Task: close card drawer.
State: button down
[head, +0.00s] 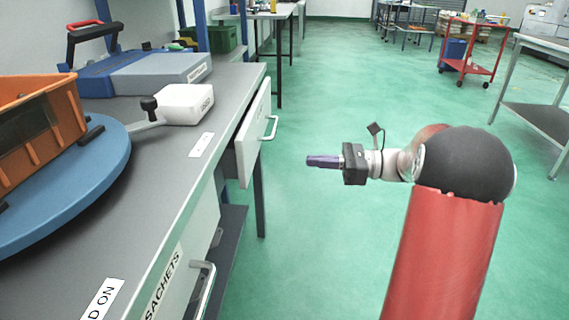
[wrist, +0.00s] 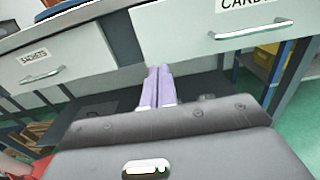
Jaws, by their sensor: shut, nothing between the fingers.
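The card drawer (head: 254,135) stands partly pulled out of the bench in the head view, with its white front and bar handle (head: 270,128) facing the aisle. In the wrist view its front (wrist: 205,32) is at upper right, with a partly cut-off label and the handle (wrist: 250,30). My gripper (head: 310,160) is to the right of the drawer, out over the floor, its purple fingers pointing left towards the bench. In the wrist view the fingers (wrist: 158,75) are together and empty, apart from the drawer front, below its left part.
The sachets drawer (wrist: 62,62) is left of the card drawer and looks shut. On the grey bench top (head: 165,215) are a blue turntable (head: 75,190) with an orange bin (head: 40,125), a white block and a blue case. The green floor around my arm is clear.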

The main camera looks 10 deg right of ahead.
aim_at(249, 156)
jog(key=x, duration=1.3)
jog(key=p+x, duration=0.1)
jog(key=x, duration=0.3)
jog(key=shift+a, duration=0.2)
jog(key=shift+r, duration=0.1)
